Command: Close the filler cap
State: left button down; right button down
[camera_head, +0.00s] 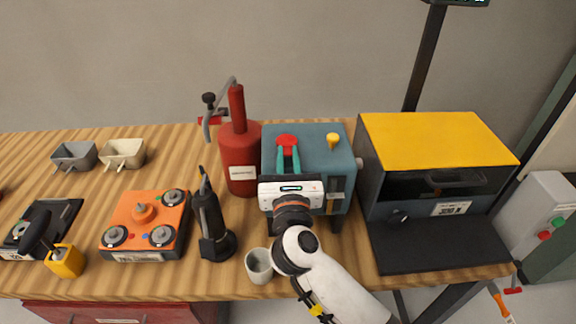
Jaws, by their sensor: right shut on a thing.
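A red cap (286,140), which looks like the filler cap, is on the top of a blue-grey box (348,162), toward its back left. My right gripper (287,151) reaches over the box from the front, with its two teal fingers on either side of the red cap. The fingers are shut on it. The fingers and the wrist hide the lower part of the cap and much of the box's front, so I cannot tell whether it is seated. My left gripper is not in view.
A yellow knob (333,141) stands right of the cap on the box. A red cylinder with a lever (239,150) is close on the left. A yellow-topped cabinet (435,140) stands right. A black tool (210,220) and pale cup (259,265) stand in front.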

dwell(0.3)
jog(key=c, duration=1.3)
grip_release()
jog(key=shift+f, duration=0.1)
jog(key=shift+s, duration=0.1)
jog(key=s+b, duration=0.1)
jog(key=s, duration=0.3)
jog(key=s+f+b, duration=0.1)
jog(key=s, duration=0.3)
jog(key=s+b, duration=0.1)
jog(key=s, duration=0.2)
jog(key=shift+s+d+f, duration=0.25)
jog(key=shift+s+f, duration=0.05)
jog(key=shift+s, duration=0.1)
